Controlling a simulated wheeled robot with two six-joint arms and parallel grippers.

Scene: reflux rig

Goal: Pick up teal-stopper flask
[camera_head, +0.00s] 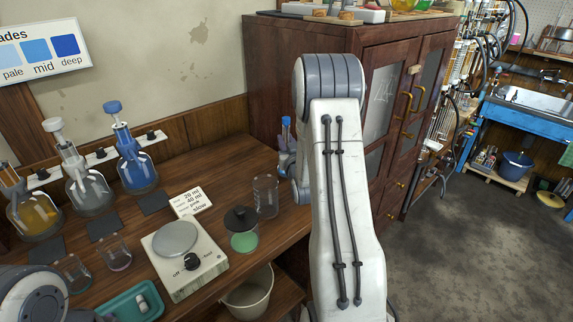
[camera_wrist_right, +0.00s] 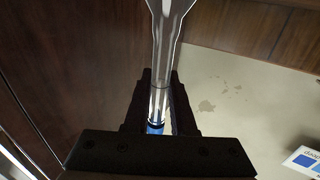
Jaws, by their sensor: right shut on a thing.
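A glass flask with a blue stopper (camera_head: 286,124) shows behind my right arm, in front of the wooden cabinet. The right wrist view shows its clear glass neck (camera_wrist_right: 160,60), with a bit of blue (camera_wrist_right: 155,128) low between the fingers. My right gripper (camera_wrist_right: 161,100) is shut on this neck. In the head view my right arm hides much of the gripper and flask, so I cannot tell whether the flask is clear of the bench. My left gripper is out of view; only part of my left arm shows at the lower left.
The wooden bench (camera_head: 215,150) holds an empty beaker (camera_head: 266,196), a black-lidded jar of green liquid (camera_head: 244,238), a hotplate (camera_head: 190,265) and a teal tray (camera_head: 118,302). Blue (camera_head: 137,170), grey (camera_head: 90,192) and yellow (camera_head: 36,218) bottles line the back. The cabinet (camera_head: 268,70) stands close behind.

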